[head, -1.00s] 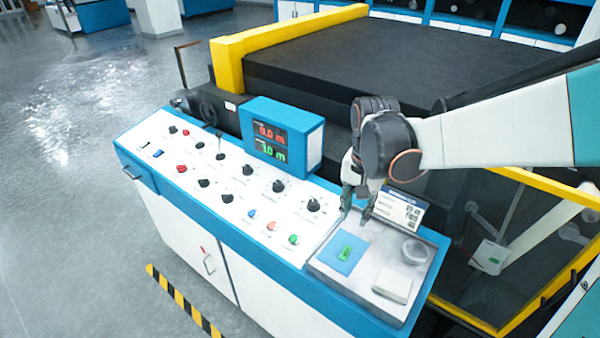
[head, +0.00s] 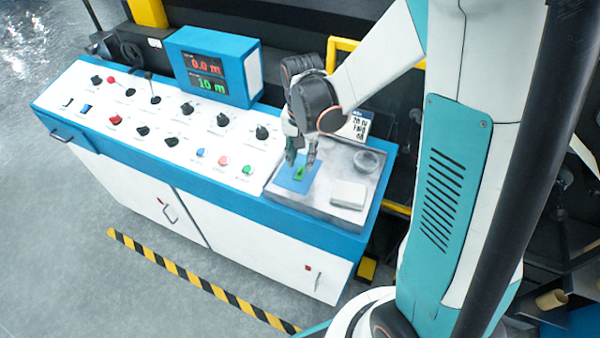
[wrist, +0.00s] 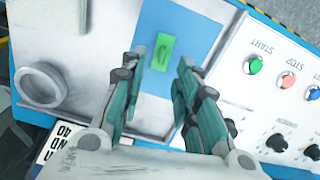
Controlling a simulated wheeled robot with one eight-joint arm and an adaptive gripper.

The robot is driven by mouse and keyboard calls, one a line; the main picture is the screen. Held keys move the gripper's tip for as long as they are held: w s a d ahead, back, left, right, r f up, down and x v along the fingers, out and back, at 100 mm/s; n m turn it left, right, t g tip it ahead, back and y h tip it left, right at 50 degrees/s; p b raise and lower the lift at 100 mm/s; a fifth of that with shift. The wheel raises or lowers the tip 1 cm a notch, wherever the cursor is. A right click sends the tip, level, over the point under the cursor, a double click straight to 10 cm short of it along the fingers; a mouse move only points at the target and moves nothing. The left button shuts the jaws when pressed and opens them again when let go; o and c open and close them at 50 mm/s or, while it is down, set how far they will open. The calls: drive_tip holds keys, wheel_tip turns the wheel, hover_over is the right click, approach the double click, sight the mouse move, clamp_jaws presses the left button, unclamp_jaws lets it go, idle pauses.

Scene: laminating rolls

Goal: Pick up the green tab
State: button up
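The green tab (head: 299,173) lies on a blue square pad (head: 287,182) in the grey tray at the right end of the console. In the wrist view the green tab (wrist: 162,52) lies on the blue pad (wrist: 198,32), just beyond the fingertips and roughly between their lines. My gripper (head: 301,161) points down over the pad, close to the tab. In the wrist view my gripper (wrist: 158,72) has its two teal fingers spread apart with nothing between them. I cannot tell the exact height of the fingertips above the tab.
Console knobs and buttons (head: 223,160) lie to the left. A display box (head: 213,62) stands behind them.

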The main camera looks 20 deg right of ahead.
sight(301, 167)
drive_tip(key=shift+f, duration=1.55)
drive_tip(key=shift+c, duration=0.3)
clamp_jaws()
drive_tip(key=shift+r, duration=0.2)
